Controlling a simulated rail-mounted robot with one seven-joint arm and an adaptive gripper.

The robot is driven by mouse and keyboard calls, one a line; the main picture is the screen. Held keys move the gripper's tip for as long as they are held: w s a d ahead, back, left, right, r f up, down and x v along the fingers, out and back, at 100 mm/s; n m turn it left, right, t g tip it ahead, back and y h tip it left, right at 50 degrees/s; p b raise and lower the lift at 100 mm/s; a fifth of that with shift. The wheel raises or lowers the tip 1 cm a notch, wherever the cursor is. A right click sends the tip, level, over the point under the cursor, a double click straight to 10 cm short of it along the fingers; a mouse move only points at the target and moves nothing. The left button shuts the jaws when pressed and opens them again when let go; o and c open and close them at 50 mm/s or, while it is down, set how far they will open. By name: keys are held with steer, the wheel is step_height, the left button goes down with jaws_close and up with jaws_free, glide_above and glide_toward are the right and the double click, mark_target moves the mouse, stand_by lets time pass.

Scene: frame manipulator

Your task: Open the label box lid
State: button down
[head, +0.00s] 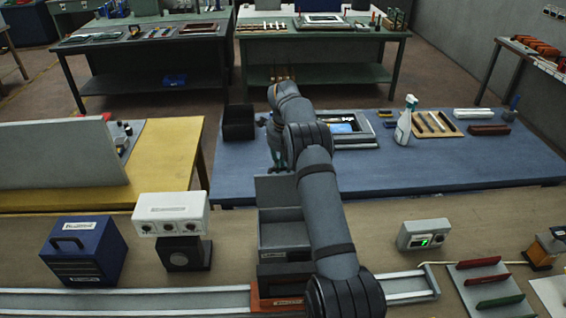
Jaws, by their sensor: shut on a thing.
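A small black box (238,130) stands at the left end of the blue work surface, with a dark upright panel at its back. It may be the label box, but I see no readable label on it. My gripper (275,160) is just to its right, low over the blue surface and pointing down. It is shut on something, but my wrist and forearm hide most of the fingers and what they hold. I cannot tell whether it touches the black box.
A framed panel (350,127), a spray bottle (404,124) and a wooden tool tray (454,132) stand to the right on the blue surface (430,168). Grey boxes (285,233) stand nearer, beside my arm. The blue surface's front right is clear.

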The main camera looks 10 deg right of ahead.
steer(key=shift+w+d+r+p, duration=0.15)
steer(key=shift+w+p, duration=0.45)
steer(key=shift+w, duration=0.3)
steer(key=c, duration=2)
jaws_free()
steer(key=o, duration=0.4)
steer(key=shift+s, duration=0.2)
steer(key=shift+o, duration=0.2)
step_height(320, 180, up, 12)
steer(key=s, duration=0.2)
steer(key=shift+s+f, duration=0.25)
